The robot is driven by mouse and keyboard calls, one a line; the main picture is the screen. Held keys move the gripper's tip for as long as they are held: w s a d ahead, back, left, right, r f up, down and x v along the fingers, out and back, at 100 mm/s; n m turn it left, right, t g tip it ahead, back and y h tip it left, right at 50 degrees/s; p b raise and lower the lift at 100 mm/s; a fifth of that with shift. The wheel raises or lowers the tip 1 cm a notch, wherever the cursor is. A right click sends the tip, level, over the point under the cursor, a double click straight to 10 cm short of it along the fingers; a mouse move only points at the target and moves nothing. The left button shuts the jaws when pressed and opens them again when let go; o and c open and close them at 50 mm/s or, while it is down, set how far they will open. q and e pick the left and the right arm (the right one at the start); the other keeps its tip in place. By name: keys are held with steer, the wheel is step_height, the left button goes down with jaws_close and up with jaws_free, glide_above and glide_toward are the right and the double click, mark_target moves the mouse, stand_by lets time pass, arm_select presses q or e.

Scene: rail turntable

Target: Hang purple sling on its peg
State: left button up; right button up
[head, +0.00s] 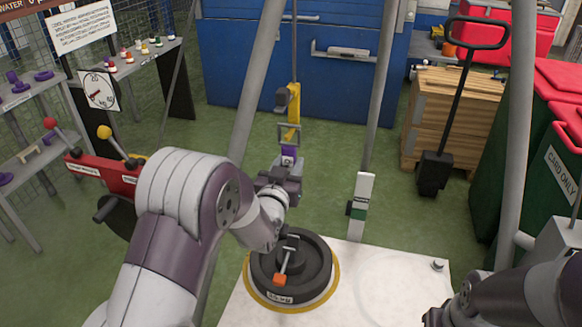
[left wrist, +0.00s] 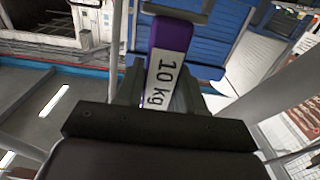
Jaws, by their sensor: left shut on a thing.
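The purple sling (head: 289,152) is a short purple strap with a white patch, below a yellow hook (head: 293,105) and a grey link (head: 290,132) in the head view. My left gripper (head: 284,172) is shut on its lower part. In the left wrist view the sling (left wrist: 157,42) stands between the fingers with a white label reading "10 kg". I cannot tell whether the sling still bears on the hook. A small dark peg-like part (head: 350,209) sticks out of a white and green tagged post; I cannot tell whose peg it is. My right arm's end (head: 440,316) is cut off at the bottom right.
A black round weight (head: 318,262) with an orange-tipped handle sits on the white platform (head: 400,300) in a yellow ring. Grey poles (head: 376,90) rise around it. A red lever box (head: 105,178) is at left. A wooden crate stack (head: 455,110) and green bins stand right.

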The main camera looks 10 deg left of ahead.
arm_select(q)
steer(key=s, duration=0.7)
steer(key=shift+s, duration=0.2)
stand_by(0.4)
steer(key=shift+a, duration=0.1)
